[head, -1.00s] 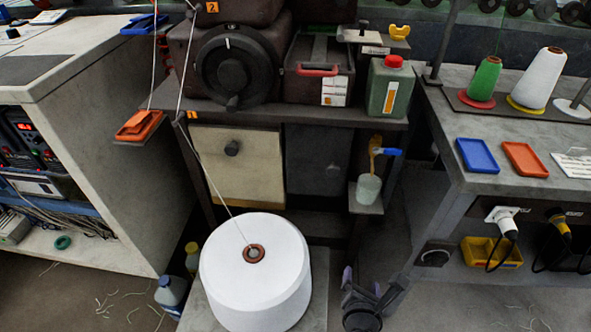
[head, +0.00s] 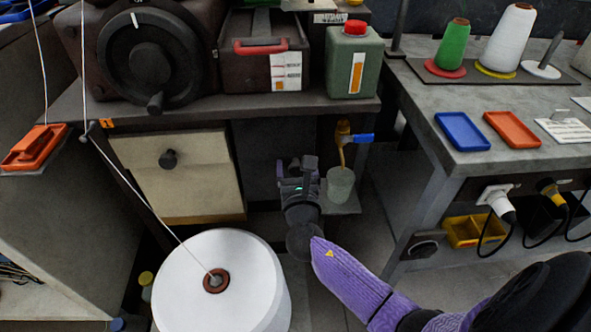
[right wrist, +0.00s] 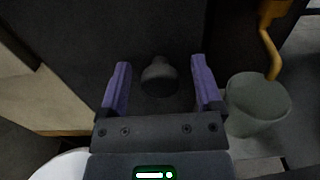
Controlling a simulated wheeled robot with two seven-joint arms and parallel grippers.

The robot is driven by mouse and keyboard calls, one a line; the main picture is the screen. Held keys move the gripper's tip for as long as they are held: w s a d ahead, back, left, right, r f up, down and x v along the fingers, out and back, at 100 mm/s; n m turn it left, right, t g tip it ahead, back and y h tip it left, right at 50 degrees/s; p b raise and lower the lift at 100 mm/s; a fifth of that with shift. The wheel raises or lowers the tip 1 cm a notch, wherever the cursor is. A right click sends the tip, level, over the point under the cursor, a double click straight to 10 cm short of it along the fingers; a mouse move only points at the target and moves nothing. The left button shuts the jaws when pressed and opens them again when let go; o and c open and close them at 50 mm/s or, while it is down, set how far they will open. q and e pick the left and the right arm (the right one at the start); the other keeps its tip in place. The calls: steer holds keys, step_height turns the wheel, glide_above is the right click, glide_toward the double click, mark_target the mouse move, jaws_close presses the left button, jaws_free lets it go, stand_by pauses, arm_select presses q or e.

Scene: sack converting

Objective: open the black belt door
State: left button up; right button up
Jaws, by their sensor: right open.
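The black belt door (head: 258,145) is a dark flat panel under the bench, right of a cream door, and it looks closed. Its dark round knob (right wrist: 159,76) shows in the right wrist view, between the two purple fingers of my right gripper (right wrist: 159,65). The fingers are open, one on each side of the knob, with a gap to it on both sides. In the head view my right gripper (head: 296,167) is in front of the door's right part and hides the knob. My left gripper is in neither view.
The cream door (head: 180,175) has its own knob. A white thread cone (head: 235,285) stands in front, its thread running up left. A pale cup (head: 340,186) sits on a small shelf under an orange tap (head: 343,136), close right of my gripper.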

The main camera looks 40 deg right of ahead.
steer(key=c, duration=0.6)
jaws_close()
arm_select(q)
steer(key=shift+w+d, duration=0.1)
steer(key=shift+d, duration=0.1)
